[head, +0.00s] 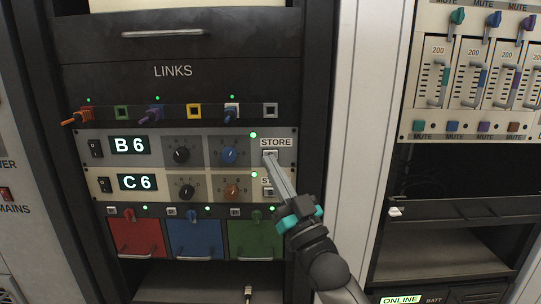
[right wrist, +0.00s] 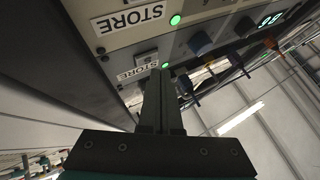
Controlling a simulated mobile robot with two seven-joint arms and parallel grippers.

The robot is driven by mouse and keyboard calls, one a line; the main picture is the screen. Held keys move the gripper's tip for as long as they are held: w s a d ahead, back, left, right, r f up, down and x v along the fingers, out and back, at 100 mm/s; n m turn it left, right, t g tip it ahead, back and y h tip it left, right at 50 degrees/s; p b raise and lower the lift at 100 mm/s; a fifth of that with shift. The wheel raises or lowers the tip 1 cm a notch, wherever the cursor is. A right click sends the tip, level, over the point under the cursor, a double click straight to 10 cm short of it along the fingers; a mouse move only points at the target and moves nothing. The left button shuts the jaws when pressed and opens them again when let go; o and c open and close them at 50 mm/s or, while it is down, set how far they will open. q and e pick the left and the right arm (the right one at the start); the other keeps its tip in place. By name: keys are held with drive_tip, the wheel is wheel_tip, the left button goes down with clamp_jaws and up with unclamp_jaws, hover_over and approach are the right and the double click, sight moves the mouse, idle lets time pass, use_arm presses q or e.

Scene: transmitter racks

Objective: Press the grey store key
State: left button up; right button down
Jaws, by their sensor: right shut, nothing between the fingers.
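The upper store key (head: 268,153) is a small pale grey key under a STORE label (head: 276,142), at the right end of the panel showing B 6. My right gripper (head: 271,160) is shut and empty. Its narrow tips overlap the lower part of this key in the head view; I cannot tell whether they touch it. In the right wrist view the shut fingertips (right wrist: 156,74) lie beside a STORE label (right wrist: 138,73) and its key (right wrist: 146,59). A second store key (head: 268,192) sits on the C 6 panel below, its label partly hidden by my gripper. My left gripper is not in view.
Rotary knobs (head: 229,155) stand left of the keys. Coloured link plugs (head: 153,116) stick out above, and red, blue and green drawers (head: 193,238) sit below. A pale rack post (head: 350,120) and a fader rack (head: 480,70) stand to the right.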

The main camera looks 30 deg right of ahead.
idle(0.7)
drive_tip(key=shift+w+d, duration=0.2)
drive_tip(key=shift+w, duration=0.15)
drive_tip(key=shift+w+d, duration=0.2)
drive_tip(key=shift+w, duration=0.1)
idle(0.5)
idle(0.3)
drive_tip(key=shift+s+a+p, duration=0.4)
drive_tip(key=shift+s+p, duration=0.25)
drive_tip(key=shift+p, duration=0.05)
drive_tip(key=shift+s, duration=0.1)
